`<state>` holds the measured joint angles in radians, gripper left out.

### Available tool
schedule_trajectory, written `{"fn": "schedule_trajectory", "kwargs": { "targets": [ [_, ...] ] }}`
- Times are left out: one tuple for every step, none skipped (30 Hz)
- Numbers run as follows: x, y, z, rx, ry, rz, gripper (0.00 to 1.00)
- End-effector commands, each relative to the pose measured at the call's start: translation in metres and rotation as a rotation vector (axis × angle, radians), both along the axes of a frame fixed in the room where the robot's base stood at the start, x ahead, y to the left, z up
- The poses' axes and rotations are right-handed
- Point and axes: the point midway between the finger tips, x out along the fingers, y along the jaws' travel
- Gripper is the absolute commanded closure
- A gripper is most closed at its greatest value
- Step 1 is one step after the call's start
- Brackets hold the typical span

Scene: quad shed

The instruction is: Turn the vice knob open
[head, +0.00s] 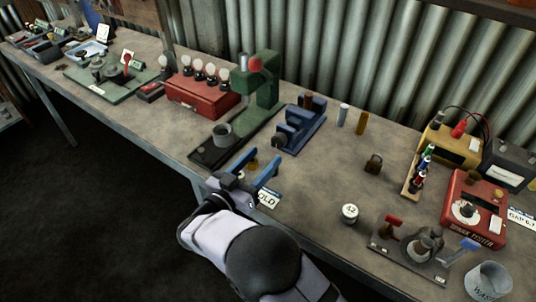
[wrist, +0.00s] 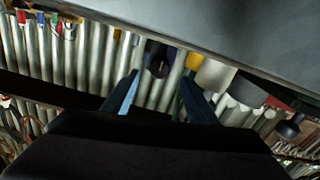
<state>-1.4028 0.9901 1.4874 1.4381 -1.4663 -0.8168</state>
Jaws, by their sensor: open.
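The blue vice (head: 300,125) stands on the bench in the middle of the head view. A dark round knob (head: 278,143) shows at its near left end. My gripper (head: 265,156) is open and empty at the bench's front edge, just in front of the vice and apart from the knob. Its two blue fingers point toward the vice. In the wrist view a dark round part (wrist: 157,60) shows between and beyond the fingertips; it looks like the knob, but it is too dark to be sure.
A green press (head: 262,85) with a grey cup (head: 221,133) on its base stands left of the vice. A small brass piece (head: 252,163) and a sign (head: 268,198) are close to my fingers.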

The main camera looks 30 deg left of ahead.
Motion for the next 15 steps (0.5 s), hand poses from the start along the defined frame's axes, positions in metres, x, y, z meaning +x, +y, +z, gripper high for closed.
{"fn": "schedule_trajectory", "kwargs": {
  "targets": [
    [-0.006, 0.001, -0.001, 0.0, -0.001, 0.002, 0.47],
    [-0.009, 0.0, -0.001, 0.0, -0.001, 0.001, 0.47],
    [-0.012, 0.0, -0.001, -0.001, -0.001, 0.001, 0.47],
    [-0.014, 0.0, -0.001, -0.001, -0.001, 0.0, 0.47],
    [-0.015, 0.0, -0.001, -0.001, 0.0, 0.0, 0.47],
    [-0.017, 0.0, -0.001, -0.001, 0.0, 0.0, 0.47],
    [-0.018, 0.0, 0.0, -0.001, 0.0, -0.001, 0.47],
    [-0.018, 0.0, 0.0, -0.001, 0.0, -0.001, 0.47],
    [-0.018, 0.0, 0.0, -0.001, 0.0, -0.001, 0.47],
    [-0.018, 0.0, 0.0, -0.001, 0.0, -0.001, 0.47],
    [-0.018, 0.0, 0.0, -0.001, 0.0, -0.001, 0.47],
    [-0.018, 0.0, 0.0, -0.001, 0.0, -0.001, 0.47],
    [-0.018, 0.0, 0.0, -0.001, 0.0, -0.001, 0.47],
    [-0.018, 0.0, 0.0, -0.001, 0.0, -0.001, 0.47],
    [-0.018, 0.0, 0.0, -0.001, 0.0, -0.001, 0.47]
  ]
}}
